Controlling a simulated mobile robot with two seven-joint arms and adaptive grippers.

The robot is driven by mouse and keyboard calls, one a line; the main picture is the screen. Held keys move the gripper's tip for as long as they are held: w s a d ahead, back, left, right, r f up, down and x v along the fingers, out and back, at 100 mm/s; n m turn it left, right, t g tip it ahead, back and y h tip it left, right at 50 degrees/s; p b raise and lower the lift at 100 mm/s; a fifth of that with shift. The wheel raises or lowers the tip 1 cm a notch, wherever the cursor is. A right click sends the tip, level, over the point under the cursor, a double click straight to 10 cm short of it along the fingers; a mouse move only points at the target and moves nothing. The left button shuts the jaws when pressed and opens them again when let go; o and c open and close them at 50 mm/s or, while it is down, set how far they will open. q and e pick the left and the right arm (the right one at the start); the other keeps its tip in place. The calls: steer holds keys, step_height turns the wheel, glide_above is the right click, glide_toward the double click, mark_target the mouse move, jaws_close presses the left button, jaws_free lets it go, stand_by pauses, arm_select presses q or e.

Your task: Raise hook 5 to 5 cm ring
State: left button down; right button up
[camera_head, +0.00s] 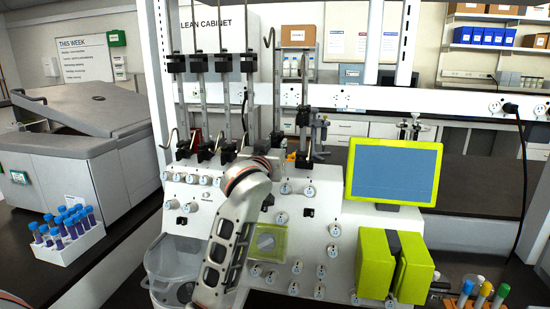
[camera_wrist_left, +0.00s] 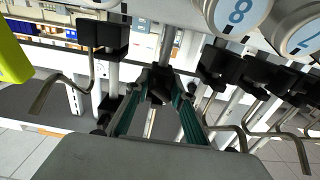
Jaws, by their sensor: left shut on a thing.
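The cell processor (camera_head: 335,232) stands in front of me in the head view, with a row of upright metal poles carrying black blocks and bent hooks. One hook (camera_head: 268,38) shows at the top, beside the pole right of the four raised blocks (camera_head: 223,62). My left gripper (camera_wrist_left: 158,92) is shut on a black block (camera_wrist_left: 160,78) on a pole in the left wrist view. My own wrist largely hides this grip in the head view. Another black block with a hook (camera_wrist_left: 102,36) is to its left. I cannot read the hook numbers or the ring heights. My right gripper is out of view.
A blue screen in a yellow-green frame (camera_head: 392,172) and a yellow-green box (camera_head: 394,266) are at the right. A clear bucket (camera_head: 172,265) is at the lower left of the processor. A white tube rack (camera_head: 70,246) and a grey centrifuge (camera_head: 60,165) stand further left.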

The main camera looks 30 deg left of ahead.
arm_select(q)
steer(key=shift+r, duration=0.3)
steer(key=c, duration=1.7)
jaws_free()
steer(key=v, duration=1.2)
steer(key=shift+s+f, duration=0.1)
